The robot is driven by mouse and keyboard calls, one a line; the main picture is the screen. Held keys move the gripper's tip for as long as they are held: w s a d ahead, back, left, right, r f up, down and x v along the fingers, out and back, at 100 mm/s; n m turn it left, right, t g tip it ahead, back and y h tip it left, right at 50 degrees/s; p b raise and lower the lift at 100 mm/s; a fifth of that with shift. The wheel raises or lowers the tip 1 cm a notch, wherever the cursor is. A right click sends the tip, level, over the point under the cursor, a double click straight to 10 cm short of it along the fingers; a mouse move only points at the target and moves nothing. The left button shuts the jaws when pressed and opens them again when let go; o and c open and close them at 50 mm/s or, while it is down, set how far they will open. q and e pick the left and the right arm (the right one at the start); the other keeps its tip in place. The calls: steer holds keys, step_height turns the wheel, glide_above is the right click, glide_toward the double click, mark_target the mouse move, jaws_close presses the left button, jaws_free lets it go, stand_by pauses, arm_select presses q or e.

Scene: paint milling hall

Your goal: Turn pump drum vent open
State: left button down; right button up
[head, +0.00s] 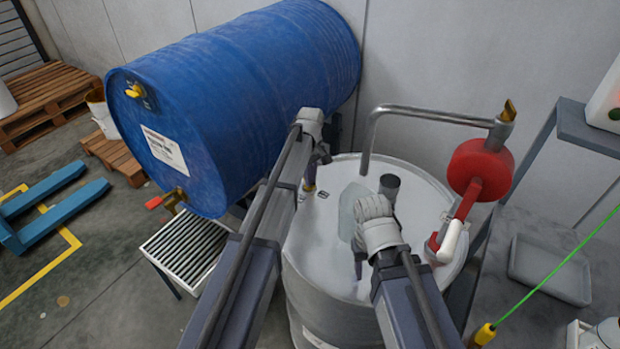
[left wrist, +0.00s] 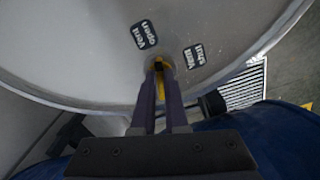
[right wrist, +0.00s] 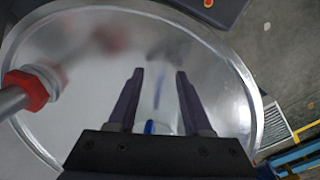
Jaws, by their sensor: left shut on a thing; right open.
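The pump drum is the upright grey-white drum (head: 330,235) with a shiny lid. On its lid is a small yellow vent lever (left wrist: 159,84), partly hidden by my fingers. A "vent open" label (left wrist: 143,35) and a "vent shut" label (left wrist: 195,55) lie beyond it on the lid; the lever's exact pointing cannot be told. My left gripper (head: 312,182) is shut on the vent lever; its fingertips also show in the left wrist view (left wrist: 160,72). My right gripper (head: 358,268) is open and empty above the lid; the right wrist view shows its spread fingers (right wrist: 159,75).
A red pump (head: 478,165) with a bent grey pipe (head: 430,114) rises at the drum's right rim. A blue drum (head: 240,90) lies on its side at left, above a slatted grate (head: 185,250). A grey table (head: 530,310) stands at right.

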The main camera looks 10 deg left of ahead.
arm_select(q)
steer(key=shift+n, duration=1.9)
steer(key=c, duration=0.9)
jaws_free()
steer(key=shift+c, duration=0.2)
steer(key=shift+r, duration=0.1)
arm_select(e)
steer(key=shift+r, duration=0.15)
arm_select(q)
step_height(320, 180, up, 8)
steer(key=p, duration=0.8)
arm_select(e)
step_height(320, 180, up, 8)
steer(key=shift+f, duration=0.2)
arm_select(q)
steer(key=shift+w+f, duration=0.1)
steer(key=shift+f, duration=0.1)
